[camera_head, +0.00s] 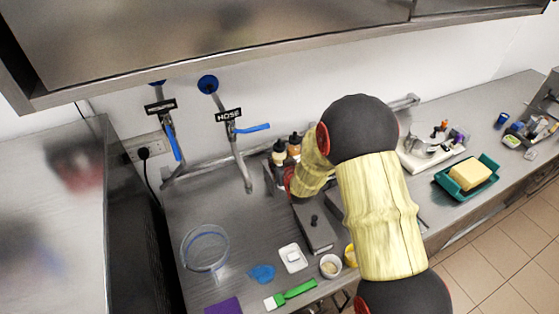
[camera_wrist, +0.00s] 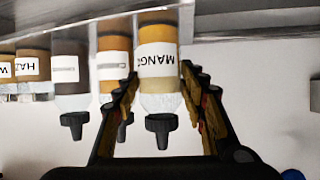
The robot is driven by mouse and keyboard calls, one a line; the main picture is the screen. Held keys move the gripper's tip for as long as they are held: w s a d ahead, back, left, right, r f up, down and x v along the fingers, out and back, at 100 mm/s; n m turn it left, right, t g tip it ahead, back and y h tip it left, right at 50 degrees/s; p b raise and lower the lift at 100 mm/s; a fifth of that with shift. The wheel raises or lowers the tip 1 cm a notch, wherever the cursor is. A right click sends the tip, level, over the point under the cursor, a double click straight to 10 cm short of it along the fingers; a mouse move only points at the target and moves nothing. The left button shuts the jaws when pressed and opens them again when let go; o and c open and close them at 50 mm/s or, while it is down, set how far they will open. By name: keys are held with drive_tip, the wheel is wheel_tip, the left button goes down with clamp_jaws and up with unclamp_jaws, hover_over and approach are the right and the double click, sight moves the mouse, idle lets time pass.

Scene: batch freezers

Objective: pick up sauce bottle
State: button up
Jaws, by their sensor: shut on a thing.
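The sauce bottle with a white label that begins "MANG" (camera_wrist: 157,60) stands between the two fingers of my gripper (camera_wrist: 161,74) in the wrist view. It has orange-yellow contents, a clear shoulder and a dark nozzle cap, which points down in this picture. My gripper is shut on this bottle. In the head view my arm hides most of my gripper and the bottle it holds. Dark-capped bottles (camera_head: 280,152) show just behind my arm, near the wall.
In the wrist view more bottles (camera_wrist: 70,70) stand in a row close to the left finger. On the counter (camera_head: 205,205) are a clear bowl (camera_head: 205,249), a green-handled brush (camera_head: 292,294) and a metal box (camera_head: 315,230). Taps (camera_head: 236,150) rise to the left.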

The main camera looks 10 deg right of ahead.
drive_tip(key=shift+r, duration=0.1)
drive_tip(key=shift+r, duration=0.6)
drive_tip(key=s+d+r, duration=0.6)
drive_tip(key=s+r, duration=0.5)
drive_tip(key=s, duration=0.1)
drive_tip(key=shift+s+r, duration=0.3)
drive_tip(key=shift+r, duration=0.05)
drive_tip(key=o, duration=0.6)
drive_tip(key=c, duration=0.7)
